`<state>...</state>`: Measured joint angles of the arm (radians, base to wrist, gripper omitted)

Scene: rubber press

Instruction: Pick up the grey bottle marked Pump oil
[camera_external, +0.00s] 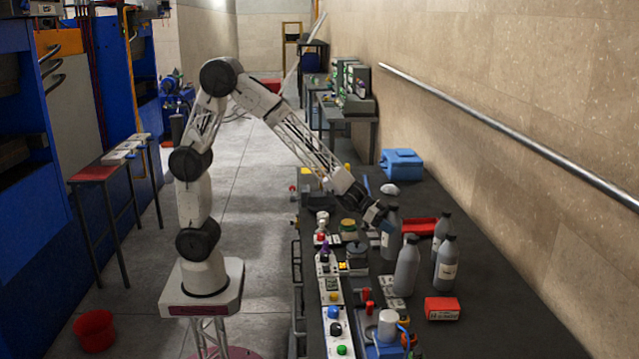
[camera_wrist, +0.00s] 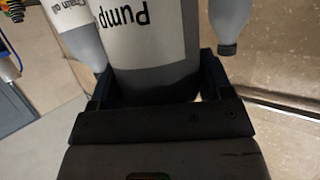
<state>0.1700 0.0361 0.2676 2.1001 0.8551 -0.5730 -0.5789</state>
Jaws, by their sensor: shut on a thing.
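The grey bottle marked Pump (camera_wrist: 150,72) fills the middle of the wrist view, its white label upside down there; the rest of the wording is out of sight. My gripper (camera_wrist: 155,85) is shut on it, with one finger on each side. In the external view my gripper (camera_external: 378,213) is at the upper part of a grey bottle (camera_external: 391,236) on the dark bench. Its base is partly hidden, so I cannot tell whether it touches the bench.
A bottle marked Chain oil (camera_wrist: 72,22) and another grey bottle (camera_wrist: 229,22) flank the held one. The external view shows grey bottles (camera_external: 406,268) (camera_external: 446,264) close by, a red tray (camera_external: 420,227), a red box (camera_external: 442,308) and a control strip (camera_external: 332,290).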

